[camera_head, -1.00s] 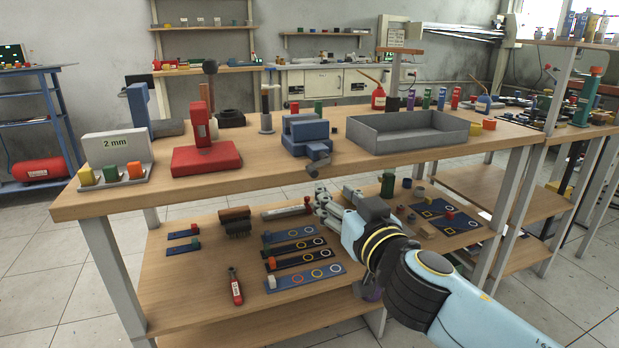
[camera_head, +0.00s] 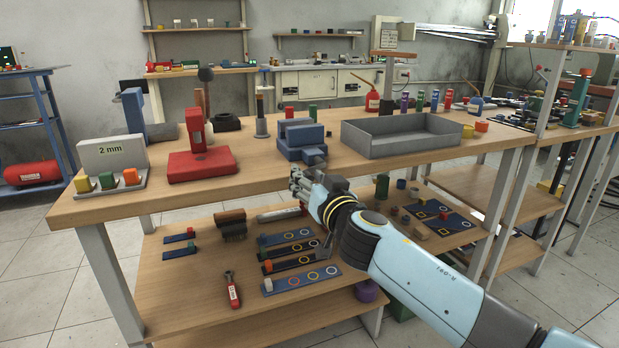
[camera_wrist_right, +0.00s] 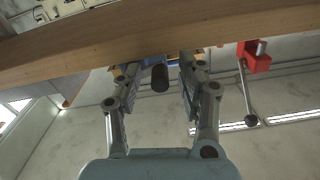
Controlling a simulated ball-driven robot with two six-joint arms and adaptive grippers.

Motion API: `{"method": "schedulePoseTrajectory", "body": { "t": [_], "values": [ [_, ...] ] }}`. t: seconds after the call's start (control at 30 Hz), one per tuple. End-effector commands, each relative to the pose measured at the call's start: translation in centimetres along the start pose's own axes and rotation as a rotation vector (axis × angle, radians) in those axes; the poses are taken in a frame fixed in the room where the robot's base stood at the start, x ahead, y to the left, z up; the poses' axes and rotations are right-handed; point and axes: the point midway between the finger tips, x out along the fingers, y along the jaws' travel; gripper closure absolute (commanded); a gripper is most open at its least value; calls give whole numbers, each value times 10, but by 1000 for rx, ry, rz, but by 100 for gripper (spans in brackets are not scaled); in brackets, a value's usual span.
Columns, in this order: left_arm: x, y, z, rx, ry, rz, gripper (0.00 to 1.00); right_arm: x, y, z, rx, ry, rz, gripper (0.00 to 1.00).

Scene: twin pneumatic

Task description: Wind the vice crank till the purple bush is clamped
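The blue vice (camera_head: 300,138) stands near the front edge of the bench; a little of it also shows in the right wrist view, behind the bench edge. My right gripper (camera_head: 298,183) is just below and in front of the vice, at the bench's front edge. In the right wrist view its two fingers (camera_wrist_right: 159,68) are spread. The dark crank handle (camera_wrist_right: 159,77) shows between them, with a gap on each side. In the head view the gripper mostly hides the crank. I cannot make out a purple bush in the vice jaws. My left gripper is not in view.
A red press (camera_head: 202,162) stands left of the vice, and a grey tray (camera_head: 400,150) stands to its right. The wooden bench edge (camera_wrist_right: 90,45) runs close above the fingers in the wrist view. The lower shelf (camera_head: 190,285) holds several strips and tools.

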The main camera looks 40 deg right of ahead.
Motion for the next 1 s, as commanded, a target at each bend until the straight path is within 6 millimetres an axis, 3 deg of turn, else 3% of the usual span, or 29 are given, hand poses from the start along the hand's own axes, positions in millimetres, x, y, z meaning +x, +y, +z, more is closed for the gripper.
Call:
{"method": "schedulePoseTrajectory", "body": {
  "t": [0.17, 0.47, 0.73, 1.0],
  "values": [
    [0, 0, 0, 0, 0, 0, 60, 0, 0, 0, 0, 0, 0, 61],
    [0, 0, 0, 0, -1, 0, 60, 0, 0, 0, 0, 0, 0, 99],
    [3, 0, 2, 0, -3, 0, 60, 0, 1, 3, -29, 0, -1, 100],
    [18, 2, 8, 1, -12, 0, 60, -1, 6, 12, -243, -1, -1, 100]
  ]
}}
